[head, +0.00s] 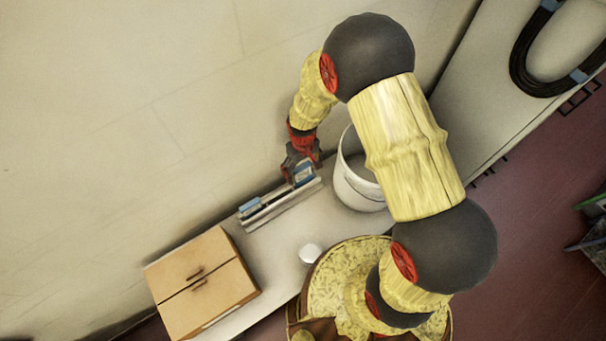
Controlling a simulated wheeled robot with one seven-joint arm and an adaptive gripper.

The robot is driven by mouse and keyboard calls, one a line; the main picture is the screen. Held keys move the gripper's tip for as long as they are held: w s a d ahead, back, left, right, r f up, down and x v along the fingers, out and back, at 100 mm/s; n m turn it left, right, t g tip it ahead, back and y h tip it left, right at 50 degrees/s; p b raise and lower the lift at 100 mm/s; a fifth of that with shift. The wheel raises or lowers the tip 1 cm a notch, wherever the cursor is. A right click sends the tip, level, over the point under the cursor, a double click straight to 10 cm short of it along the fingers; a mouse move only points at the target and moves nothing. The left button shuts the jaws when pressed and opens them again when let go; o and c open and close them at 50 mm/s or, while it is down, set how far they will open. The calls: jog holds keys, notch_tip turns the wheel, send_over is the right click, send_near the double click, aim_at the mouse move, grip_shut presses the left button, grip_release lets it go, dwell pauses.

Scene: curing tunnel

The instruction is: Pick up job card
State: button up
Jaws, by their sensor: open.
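My gripper (300,163) is open and points down at the right end of a narrow grey rack (284,207) on the white worktop by the wall. A blue-and-white card-like piece (305,174) stands in the rack right at my fingertips; it looks like the job card, but I cannot read it. I cannot tell whether the fingers touch it or stand around it. Another blue piece (249,207) sits at the rack's left end. My gripper and wrist hide part of the rack's right end.
A white bucket (355,190) stands close to the right of my gripper. A small white round item (310,253) lies in front of the rack. A black hose (523,62) lies at the upper right. The wall is close behind.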

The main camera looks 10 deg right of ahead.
jog(key=shift+c, duration=0.4)
jog(key=c, duration=1.1)
jog(key=shift+c, duration=0.3)
jog(key=shift+r, duration=0.1)
